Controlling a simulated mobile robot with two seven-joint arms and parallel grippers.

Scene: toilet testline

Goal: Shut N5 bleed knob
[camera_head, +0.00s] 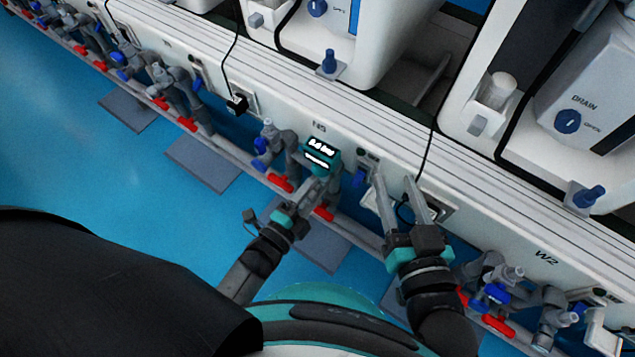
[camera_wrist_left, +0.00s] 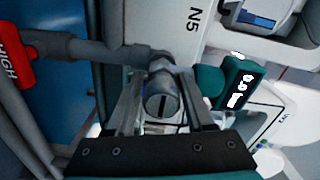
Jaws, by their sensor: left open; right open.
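The N5 label shows on the white panel (camera_head: 343,140) and in the left wrist view. Below it is a teal gauge (camera_head: 320,153) with a lit display, also in the left wrist view (camera_wrist_left: 238,82). My left gripper (camera_head: 316,184) is at the pipework just below the gauge. In the left wrist view its open fingers stand on either side of a round grey fitting with a dark slot (camera_wrist_left: 162,100); I cannot tell if they touch it, nor whether it is the bleed knob. My right gripper (camera_head: 396,184) is open and empty, before the panel right of the gauge.
Red-handled valves (camera_head: 281,183) line the pipe along the wall. A red handle marked HIGH (camera_wrist_left: 14,55) is at the left of the wrist view. A blue knob (camera_head: 359,178) lies close left of my right gripper. Black cables hang down the panel. Blue floor (camera_head: 60,150) is open at left.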

